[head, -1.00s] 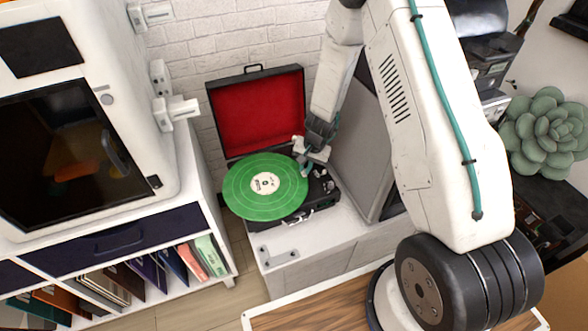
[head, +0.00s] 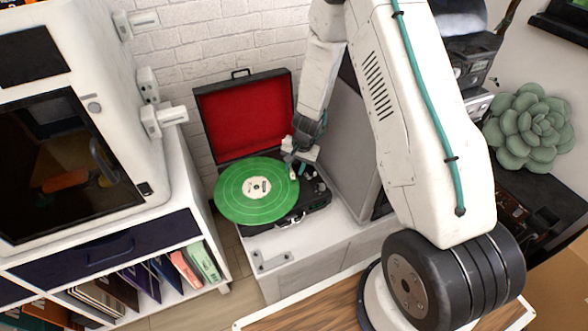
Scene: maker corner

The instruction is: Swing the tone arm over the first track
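A suitcase record player (head: 317,198) stands with its red-lined lid (head: 246,116) open against the wall. A green record (head: 234,206) with a pale label lies on its platter. My gripper (head: 294,174) reaches down at the record's right edge, over the deck where the tone arm would sit. The tone arm is too small and too covered by my gripper to make out. I cannot tell whether the fingers touch or hold it, or how wide apart they are.
The player sits on a white cabinet (head: 310,262). A grey panel (head: 346,150) stands close on its right. A white machine with a dark window (head: 62,165) stands at left above a shelf of record sleeves. A succulent (head: 526,128) is at right.

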